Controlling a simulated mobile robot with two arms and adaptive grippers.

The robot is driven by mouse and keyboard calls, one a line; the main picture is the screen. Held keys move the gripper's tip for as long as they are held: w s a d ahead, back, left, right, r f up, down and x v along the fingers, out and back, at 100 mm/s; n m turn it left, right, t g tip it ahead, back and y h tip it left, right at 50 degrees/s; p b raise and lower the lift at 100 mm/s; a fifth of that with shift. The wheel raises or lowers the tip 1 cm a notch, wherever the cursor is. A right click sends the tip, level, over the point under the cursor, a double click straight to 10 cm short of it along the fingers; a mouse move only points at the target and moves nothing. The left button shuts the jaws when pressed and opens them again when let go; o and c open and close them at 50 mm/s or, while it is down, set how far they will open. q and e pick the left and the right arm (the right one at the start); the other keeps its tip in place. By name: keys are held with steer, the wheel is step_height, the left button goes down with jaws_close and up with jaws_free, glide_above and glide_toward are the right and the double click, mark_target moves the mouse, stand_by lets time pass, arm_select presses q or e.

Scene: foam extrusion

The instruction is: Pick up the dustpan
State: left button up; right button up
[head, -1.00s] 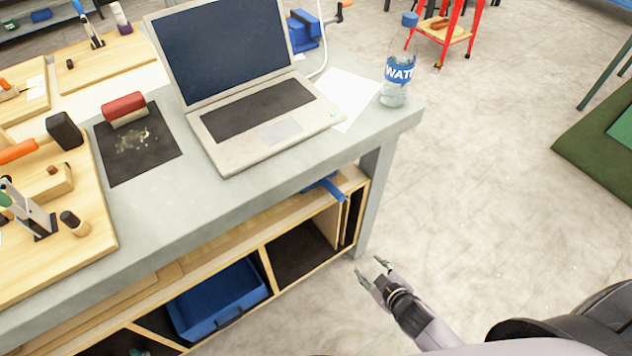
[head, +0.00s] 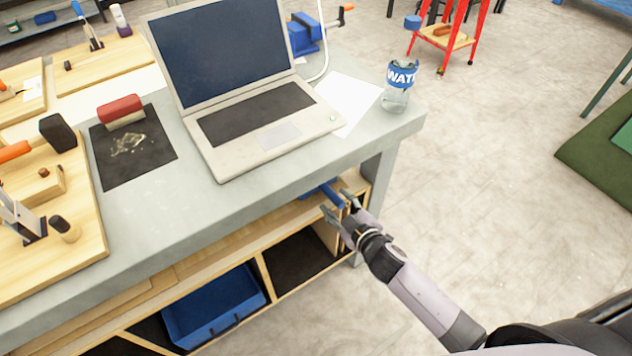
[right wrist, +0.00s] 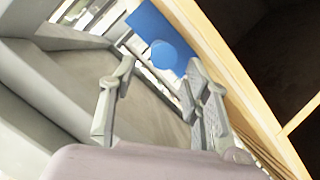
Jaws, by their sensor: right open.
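The blue dustpan (head: 331,194) lies on the wooden shelf under the workbench, its handle sticking out past the front edge. Much of it is hidden by the benchtop in the head view. In the right wrist view its blue body and rounded handle end (right wrist: 164,55) show just beyond the fingertips. My right gripper (head: 337,205) is open and empty, close to the handle end, with its fingers on either side of the line to it. I cannot tell if a finger touches it. My left gripper is not in view.
The grey benchtop (head: 200,215) overhangs just above the shelf. A blue bin (head: 212,305) sits in a lower compartment.

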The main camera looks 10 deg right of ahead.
mark_target(329, 190)
steer(key=x, duration=0.6)
steer(key=shift+w+d+f, duration=0.1)
steer(key=shift+w+f, duration=0.1)
steer(key=shift+f, duration=0.05)
steer(key=shift+c, duration=0.5)
jaws_close()
